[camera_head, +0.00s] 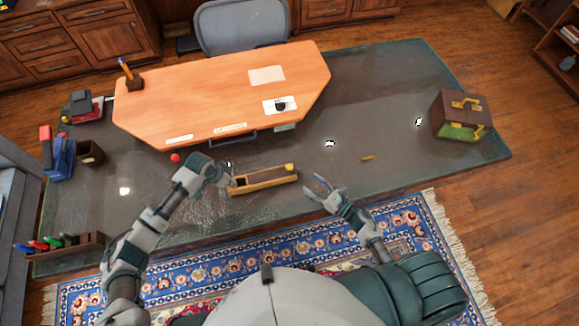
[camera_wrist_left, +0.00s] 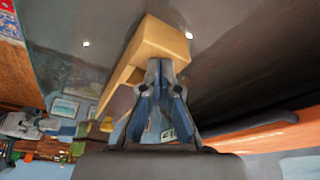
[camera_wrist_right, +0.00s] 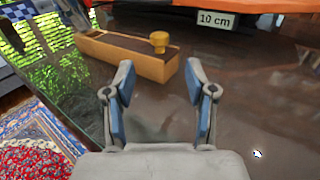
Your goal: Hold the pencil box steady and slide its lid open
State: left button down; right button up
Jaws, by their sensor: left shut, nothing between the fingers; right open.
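The pencil box (camera_head: 262,182) is a long wooden box with a dark top and a yellow knob (camera_head: 290,167) at its right end. It lies near the front edge of the desk. In the right wrist view the box (camera_wrist_right: 130,55) and its knob (camera_wrist_right: 158,41) are clear. My left gripper (camera_head: 226,178) is shut and empty at the box's left end. In the left wrist view its fingers (camera_wrist_left: 160,70) are close against the box's end (camera_wrist_left: 160,40); I cannot tell if they touch. My right gripper (camera_head: 312,190) is open and empty, just right of the box, apart from it.
An orange desk board (camera_head: 215,90) lies behind the box. A brown case (camera_head: 462,112) stands at the far right. A pen tray (camera_head: 85,247) is at the front left.

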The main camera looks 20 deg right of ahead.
aim_at(292, 169)
jog(key=x, duration=1.1)
jog(key=shift+w+a, duration=0.1)
jog(key=shift+a, duration=0.1)
grip_shut()
